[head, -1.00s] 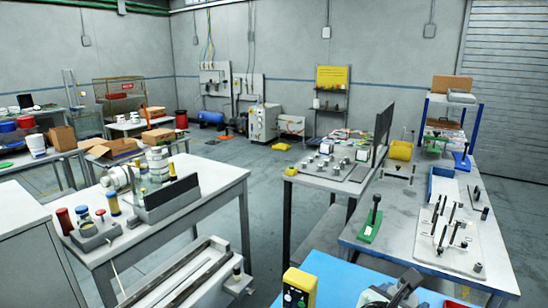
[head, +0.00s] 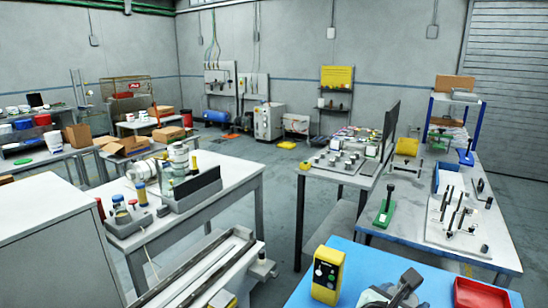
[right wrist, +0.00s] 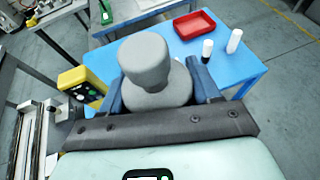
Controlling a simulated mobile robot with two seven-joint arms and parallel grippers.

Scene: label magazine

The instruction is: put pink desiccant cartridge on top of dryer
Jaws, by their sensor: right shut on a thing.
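Part of my right gripper (head: 395,292) shows at the bottom of the head view, in front of the blue table. I see no clearly pink cartridge; the held thing looks grey. A pale grey floor cabinet (head: 268,122) at the back wall may be the dryer, but I cannot be sure. My left gripper is not in view.
The blue table (head: 435,275) bears a yellow box (head: 327,274) and a red tray (head: 474,295); dark and white bottles (right wrist: 234,41) show in the wrist view. Workbenches (head: 240,166) stand left and right (head: 400,225). Open floor (head: 283,185) lies between them.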

